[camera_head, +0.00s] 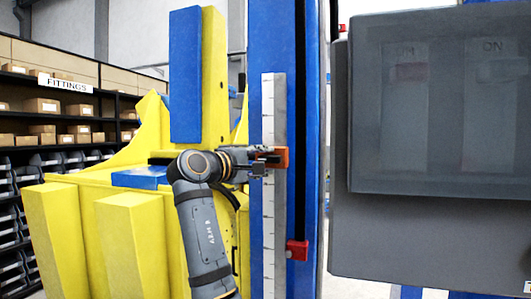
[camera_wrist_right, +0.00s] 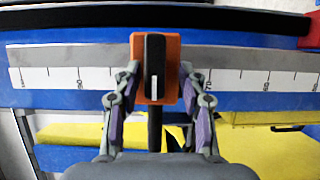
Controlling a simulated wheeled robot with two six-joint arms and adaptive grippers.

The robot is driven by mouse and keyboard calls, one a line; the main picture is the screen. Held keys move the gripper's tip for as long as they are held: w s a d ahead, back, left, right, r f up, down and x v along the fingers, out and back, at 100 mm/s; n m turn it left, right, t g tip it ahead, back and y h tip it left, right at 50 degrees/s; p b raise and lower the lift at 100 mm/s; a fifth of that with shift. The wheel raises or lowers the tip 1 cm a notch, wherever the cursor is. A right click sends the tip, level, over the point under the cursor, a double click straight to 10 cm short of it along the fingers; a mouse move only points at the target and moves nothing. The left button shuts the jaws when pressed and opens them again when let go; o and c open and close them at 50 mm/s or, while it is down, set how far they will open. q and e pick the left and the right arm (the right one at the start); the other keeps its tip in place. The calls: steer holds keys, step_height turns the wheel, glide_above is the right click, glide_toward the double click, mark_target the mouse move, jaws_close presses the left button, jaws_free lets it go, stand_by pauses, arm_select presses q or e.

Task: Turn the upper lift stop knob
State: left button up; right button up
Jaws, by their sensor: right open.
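The upper lift stop is an orange block (camera_head: 284,158) on the white ruled scale of the blue column. In the right wrist view the orange block (camera_wrist_right: 171,62) carries a long black knob (camera_wrist_right: 154,58) with a white line at its lower end. My right gripper (camera_head: 262,163) is at the stop in the head view, its fingers partly overlapping the block. In the wrist view my right gripper (camera_wrist_right: 159,78) is open, one finger on each side of the block and knob. Whether the fingers touch the block cannot be told. My left gripper is not in view.
A red block (camera_head: 297,250) sits lower on the column. The ruled scale (camera_head: 268,220) runs down the blue column (camera_head: 308,120). A grey control cabinet (camera_head: 430,235) stands close on the right. Yellow positioner arms (camera_head: 130,235) and shelves with boxes (camera_head: 40,105) are at left.

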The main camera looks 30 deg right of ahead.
steer(key=shift+s+a+r, duration=0.1)
steer(key=shift+a+r, duration=0.05)
steer(key=shift+r, duration=0.05)
steer(key=shift+v, duration=0.85)
steer(key=shift+c, duration=0.3)
steer(key=shift+r, duration=0.15)
steer(key=shift+c, duration=1.1)
steer(key=shift+w+d, duration=0.25)
steer(key=shift+d, duration=0.25)
steer(key=c, duration=0.5)
jaws_close()
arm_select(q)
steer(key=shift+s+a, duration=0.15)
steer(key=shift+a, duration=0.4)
